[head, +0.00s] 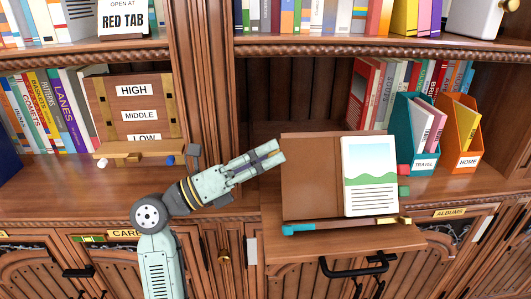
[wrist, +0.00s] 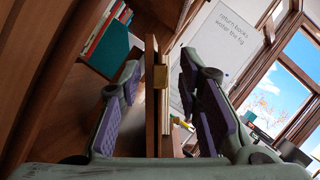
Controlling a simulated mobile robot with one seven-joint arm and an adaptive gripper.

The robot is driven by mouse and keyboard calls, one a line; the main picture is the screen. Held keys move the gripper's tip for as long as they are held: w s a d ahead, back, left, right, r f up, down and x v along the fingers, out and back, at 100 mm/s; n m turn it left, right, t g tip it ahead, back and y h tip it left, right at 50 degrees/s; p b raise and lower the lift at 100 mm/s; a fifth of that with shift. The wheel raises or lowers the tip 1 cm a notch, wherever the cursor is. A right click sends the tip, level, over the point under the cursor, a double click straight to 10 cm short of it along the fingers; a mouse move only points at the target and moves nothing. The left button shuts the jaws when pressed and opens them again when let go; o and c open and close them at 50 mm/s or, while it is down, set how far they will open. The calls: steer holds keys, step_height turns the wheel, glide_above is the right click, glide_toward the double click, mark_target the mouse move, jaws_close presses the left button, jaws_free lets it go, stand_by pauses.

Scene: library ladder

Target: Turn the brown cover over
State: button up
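The brown cover (head: 308,185) stands upright and tilted back on the pull-out shelf, to the left of a white page (head: 371,165) with a green hill picture. My gripper (head: 276,151) is at the cover's upper left edge in the head view. In the wrist view my gripper (wrist: 158,100) is open, its purple-padded fingers on either side of a thin brown board edge (wrist: 151,105), which looks like the cover. A brass piece (wrist: 160,76) shows beside that edge. Both fingers appear apart from the board.
A narrow rail (head: 345,226) with a teal left end and brass right end lies before the cover. Teal (head: 417,135) and orange (head: 461,133) file holders stand at right. A brown HIGH/MIDDLE/LOW board (head: 133,108) stands at left. The pull-out shelf's front (head: 340,243) is bare.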

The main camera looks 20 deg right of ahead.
steer(key=shift+c, duration=0.6)
jaws_close()
